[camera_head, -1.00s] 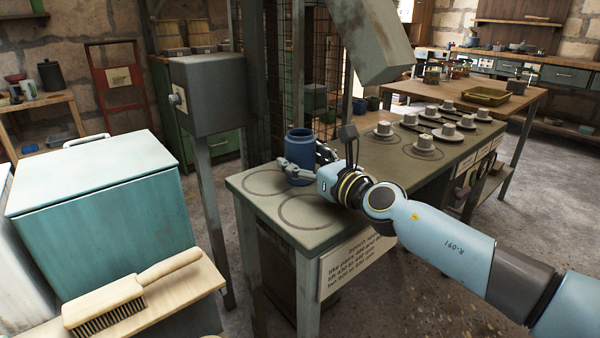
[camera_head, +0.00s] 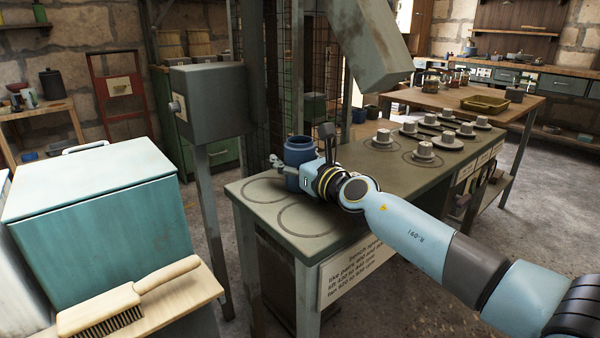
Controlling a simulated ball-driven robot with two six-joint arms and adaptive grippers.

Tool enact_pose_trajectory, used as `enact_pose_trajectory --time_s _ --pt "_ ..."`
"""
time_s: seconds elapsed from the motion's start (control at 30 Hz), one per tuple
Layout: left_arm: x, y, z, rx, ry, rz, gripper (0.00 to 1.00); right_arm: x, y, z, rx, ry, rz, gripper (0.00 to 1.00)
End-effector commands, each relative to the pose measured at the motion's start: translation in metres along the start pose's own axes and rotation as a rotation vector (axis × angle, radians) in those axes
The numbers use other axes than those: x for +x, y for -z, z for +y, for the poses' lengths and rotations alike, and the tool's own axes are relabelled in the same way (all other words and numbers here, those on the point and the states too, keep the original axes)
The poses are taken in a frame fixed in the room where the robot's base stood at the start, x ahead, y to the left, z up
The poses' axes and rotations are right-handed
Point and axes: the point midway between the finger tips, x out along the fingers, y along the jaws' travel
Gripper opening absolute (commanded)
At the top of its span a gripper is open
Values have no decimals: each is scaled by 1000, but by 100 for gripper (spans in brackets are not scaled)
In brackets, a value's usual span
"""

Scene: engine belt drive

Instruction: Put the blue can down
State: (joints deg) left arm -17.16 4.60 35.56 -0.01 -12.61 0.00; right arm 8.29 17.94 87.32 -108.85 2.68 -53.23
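The blue can (camera_head: 299,151) is upright over the far left part of the green-grey bench (camera_head: 246,213). My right gripper (camera_head: 296,165) comes in from the right and is closed around the can's side, with one finger reaching to the can's left edge. The gripper hides the can's lower part, so I cannot tell whether its base touches the bench top. Two ring marks on the bench, a left ring (camera_head: 266,190) and a front ring (camera_head: 309,220), are empty. My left gripper is not in view.
Several grey-white pieces on round bases (camera_head: 424,150) stand on the bench's right part. A grey box on a post (camera_head: 207,101) stands left of the bench. A slanted grey housing (camera_head: 368,42) hangs above it. A teal chest (camera_head: 95,200) and brush (camera_head: 125,298) are at left.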

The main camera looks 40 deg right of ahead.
Motion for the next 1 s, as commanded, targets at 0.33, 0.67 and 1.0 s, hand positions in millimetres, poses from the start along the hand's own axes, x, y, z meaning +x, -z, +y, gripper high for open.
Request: enact_pose_trajectory --time_s 0.33,0.67,1.0 --pt "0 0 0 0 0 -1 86 0 0 0 0 0 0 0" --pt "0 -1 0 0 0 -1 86 0 0 0 0 0 0 0" --pt "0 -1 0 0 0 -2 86 0 0 0 0 0 0 0"
